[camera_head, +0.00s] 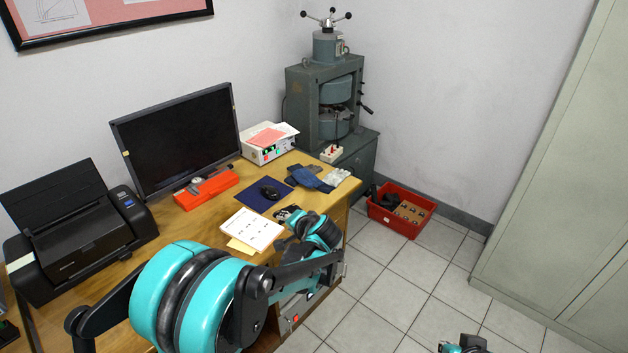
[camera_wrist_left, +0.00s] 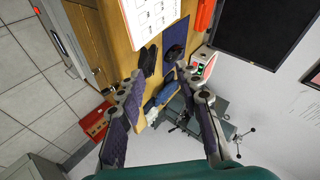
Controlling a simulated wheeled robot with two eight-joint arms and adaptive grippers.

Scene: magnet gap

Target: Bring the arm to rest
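My left arm comes in from the left in the head view and reaches over the desk's front right part. Its gripper (camera_head: 288,213) is small and partly hidden there, above the desk beside the white papers. In the left wrist view the two fingers of my left gripper (camera_wrist_left: 170,88) are spread apart with nothing between them. A small teal and dark part of my right arm (camera_head: 462,345) shows at the bottom edge of the head view; its fingers cannot be made out.
The wooden desk (camera_head: 222,206) bears a monitor (camera_head: 180,138), a printer (camera_head: 80,240), a mouse (camera_head: 269,191), papers (camera_head: 252,229) and gloves (camera_head: 312,178). A grey magnet (camera_head: 328,100) stands behind. A red crate (camera_head: 396,222) is on the floor, with open tiles before the cabinet (camera_head: 560,190).

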